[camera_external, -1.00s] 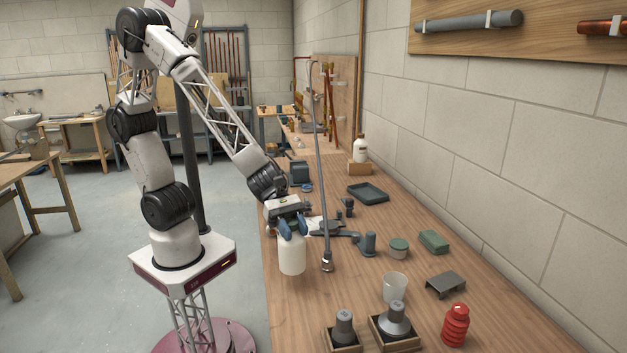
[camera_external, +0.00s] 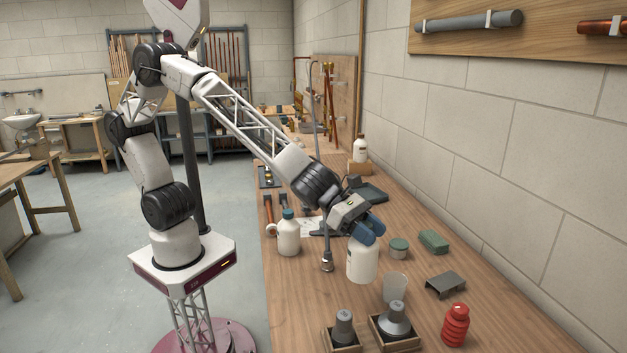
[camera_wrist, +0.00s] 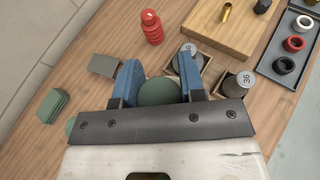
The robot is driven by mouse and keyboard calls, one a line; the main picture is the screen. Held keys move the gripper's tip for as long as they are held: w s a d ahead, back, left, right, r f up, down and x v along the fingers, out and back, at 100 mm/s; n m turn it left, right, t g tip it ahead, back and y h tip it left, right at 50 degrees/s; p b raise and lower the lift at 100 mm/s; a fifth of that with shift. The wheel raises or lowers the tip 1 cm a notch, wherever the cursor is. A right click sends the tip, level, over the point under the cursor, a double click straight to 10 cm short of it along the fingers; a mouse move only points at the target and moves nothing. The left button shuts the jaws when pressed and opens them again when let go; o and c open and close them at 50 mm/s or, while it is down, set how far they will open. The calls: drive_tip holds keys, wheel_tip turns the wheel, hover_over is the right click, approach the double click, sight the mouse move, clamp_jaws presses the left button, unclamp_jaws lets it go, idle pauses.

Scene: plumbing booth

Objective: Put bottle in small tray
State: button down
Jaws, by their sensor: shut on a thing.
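My gripper (camera_external: 367,230) is shut on a white bottle (camera_external: 362,262). Its blue fingers are around the top of the bottle, which hangs nearly upright just left of the clear cup. In the wrist view the bottle's round green cap (camera_wrist: 159,92) sits between the two fingers; its body is hidden below. A shallow dark tray (camera_external: 374,193) lies farther back on the bench, beyond my gripper. It is partly hidden by my arm, and no bottle shows in it.
A white jug with a teal cap (camera_external: 288,236) stands left. A clear cup (camera_external: 396,286), a red bottle (camera_external: 456,325), a grey bracket (camera_external: 445,285), a green-lidded jar (camera_external: 398,248) and green pads (camera_external: 433,241) stand right. A thin upright pipe (camera_external: 327,262) stands close left of the bottle.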

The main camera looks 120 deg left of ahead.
drive_tip(key=a+r+n+y, duration=0.2)
drive_tip(key=a+n+y, duration=0.2)
drive_tip(key=a, duration=2.7)
drive_tip(key=s+a+f+n+y, duration=0.1)
drive_tip(key=s+a, duration=1.2)
drive_tip(key=a, duration=0.3)
drive_tip(key=s+a+f+g+y, duration=0.1)
drive_tip(key=s+a+f, duration=0.1)
drive_tip(key=s+a, duration=1)
drive_tip(key=shift+s+a+n, duration=0.4)
drive_tip(key=shift+a, duration=1.6)
drive_tip(key=shift+f, duration=2.1)
